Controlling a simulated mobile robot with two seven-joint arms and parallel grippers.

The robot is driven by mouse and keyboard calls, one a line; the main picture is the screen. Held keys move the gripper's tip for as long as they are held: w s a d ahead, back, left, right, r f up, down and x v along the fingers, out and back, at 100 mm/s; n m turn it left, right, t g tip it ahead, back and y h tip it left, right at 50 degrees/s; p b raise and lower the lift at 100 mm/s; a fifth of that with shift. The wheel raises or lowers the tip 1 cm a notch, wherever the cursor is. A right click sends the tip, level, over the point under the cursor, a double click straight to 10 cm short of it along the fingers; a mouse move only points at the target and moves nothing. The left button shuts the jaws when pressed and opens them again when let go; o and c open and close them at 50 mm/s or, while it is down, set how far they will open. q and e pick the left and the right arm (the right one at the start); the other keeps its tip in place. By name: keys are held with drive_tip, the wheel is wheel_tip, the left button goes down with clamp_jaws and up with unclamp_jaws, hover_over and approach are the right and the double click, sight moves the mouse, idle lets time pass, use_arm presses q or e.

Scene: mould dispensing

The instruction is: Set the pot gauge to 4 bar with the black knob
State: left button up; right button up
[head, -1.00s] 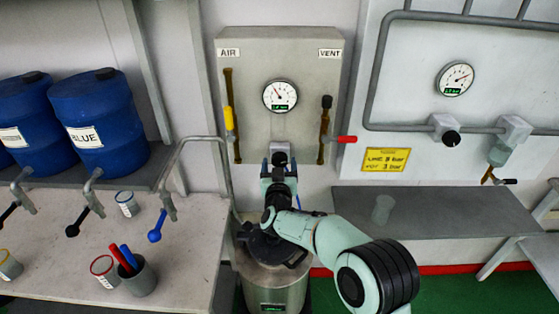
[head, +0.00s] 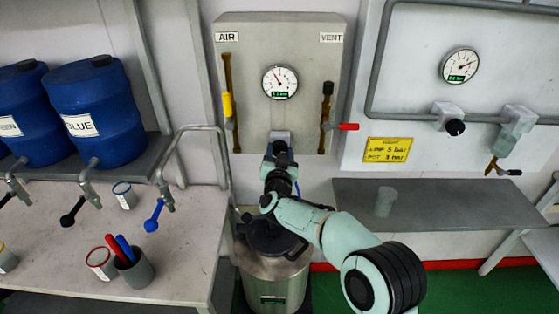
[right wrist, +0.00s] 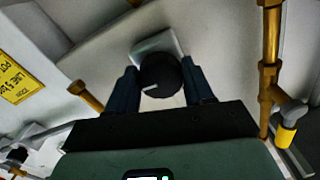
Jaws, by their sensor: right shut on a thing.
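The pot gauge (head: 280,82) is a round white dial on the grey panel between the AIR and VENT labels. Its needle points up and left; its small green readout is too small to read surely. My right gripper (head: 279,147) is at the knob mount (head: 281,135) below the gauge and hides the knob in the head view. In the right wrist view the black knob (right wrist: 161,76), with a pale pointer mark, sits between the fingers of my right gripper (right wrist: 163,88), which is shut on it. My left gripper is out of view.
A yellow-handled valve (head: 228,105) and a red-handled valve (head: 347,127) flank the knob. A metal pot (head: 272,281) stands below. At right are a second gauge (head: 460,66), another black knob (head: 455,127) and a yellow sign (head: 388,150). Blue drums (head: 97,112) stand left.

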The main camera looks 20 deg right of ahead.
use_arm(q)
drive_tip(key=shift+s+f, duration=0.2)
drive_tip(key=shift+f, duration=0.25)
use_arm(e)
drive_tip(key=shift+m, duration=0.7)
drive_tip(key=o, duration=1)
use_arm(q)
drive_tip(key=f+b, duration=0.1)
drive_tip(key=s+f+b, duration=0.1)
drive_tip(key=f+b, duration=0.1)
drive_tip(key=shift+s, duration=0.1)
use_arm(e)
drive_tip(key=v, duration=1.3)
drive_tip(key=shift+s+r, duration=0.1)
drive_tip(key=shift+s, duration=0.1)
